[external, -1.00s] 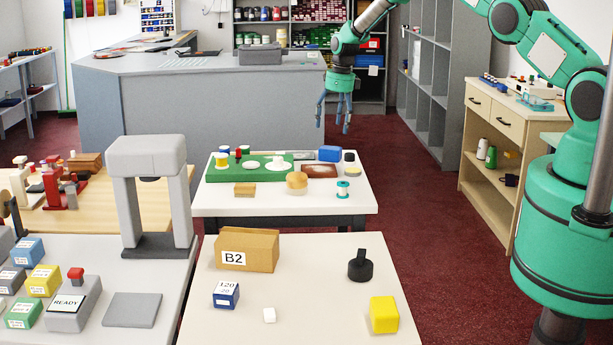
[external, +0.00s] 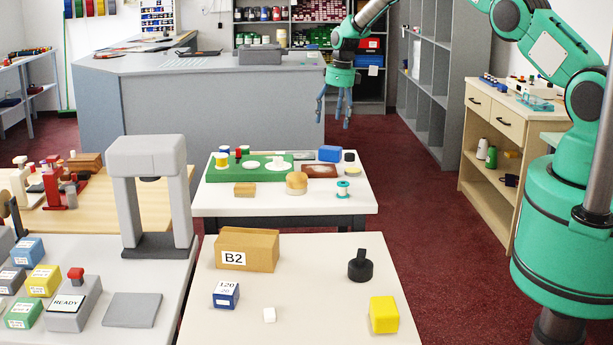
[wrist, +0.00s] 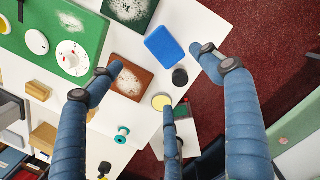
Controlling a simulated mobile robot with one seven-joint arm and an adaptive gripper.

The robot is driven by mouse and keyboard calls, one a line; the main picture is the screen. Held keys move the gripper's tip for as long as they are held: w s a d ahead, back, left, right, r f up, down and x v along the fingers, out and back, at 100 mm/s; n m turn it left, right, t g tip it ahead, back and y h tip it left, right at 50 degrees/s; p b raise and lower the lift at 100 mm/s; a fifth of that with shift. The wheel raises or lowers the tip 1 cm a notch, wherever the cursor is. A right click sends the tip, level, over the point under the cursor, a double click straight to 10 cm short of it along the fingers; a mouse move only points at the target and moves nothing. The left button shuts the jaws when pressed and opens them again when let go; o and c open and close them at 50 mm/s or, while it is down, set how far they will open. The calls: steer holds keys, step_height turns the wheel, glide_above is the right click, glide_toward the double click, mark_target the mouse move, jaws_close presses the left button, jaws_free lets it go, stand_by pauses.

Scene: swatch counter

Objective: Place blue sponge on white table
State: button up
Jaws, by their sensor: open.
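The blue sponge (external: 330,153) lies at the back right of the small white table (external: 270,205). In the wrist view the blue sponge (wrist: 164,48) lies flat on the white tabletop (wrist: 195,17), near the table's edge. My gripper (external: 334,120) hangs with its fingers down, above and behind the table in the external view. Its blue fingers are spread and empty. In the wrist view my gripper (wrist: 155,80) shows its fingers apart, with the sponge beyond them and nothing between them.
Near the sponge are a brown patch (external: 319,171), a black round piece (external: 349,157), a teal spool (external: 343,189) and a green board (external: 221,174) with several items. A front white table (external: 310,310) holds a B2 box (external: 247,249) and a yellow block (external: 384,314).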

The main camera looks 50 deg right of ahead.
steer(key=s+a+r+n+t, duration=0.1)
steer(key=s+a+r+n, duration=0.3)
steer(key=r, duration=0.6)
steer(key=s+a+r+n, duration=0.3)
steer(key=s+r, duration=0.3)
steer(key=r, duration=0.4)
steer(key=s+a+r+n+t, duration=0.1)
steer(key=s+a+r+n, duration=0.3)
steer(key=r, duration=0.7)
steer(key=s+a+r+n, duration=0.3)
steer(key=s+r+n, duration=0.15)
steer(key=s, duration=0.45)
steer(key=s+a+r+n, duration=0.25)
steer(key=s+r, duration=0.35)
steer(key=s, duration=0.3)
steer(key=s+a+n+t, duration=0.1)
steer(key=s+n, duration=0.5)
steer(key=s, duration=0.9)
steer(key=s+a+n+t, duration=0.1)
steer(key=s+a+n, duration=0.2)
steer(key=s+n, duration=0.4)
steer(key=s, duration=0.8)
steer(key=shift+a+f+h, duration=0.15)
steer(key=shift+a+h, duration=0.15)
steer(key=shift+a, duration=0.1)
step_height(320, 180, down, 12)
steer(key=b, duration=1.2)
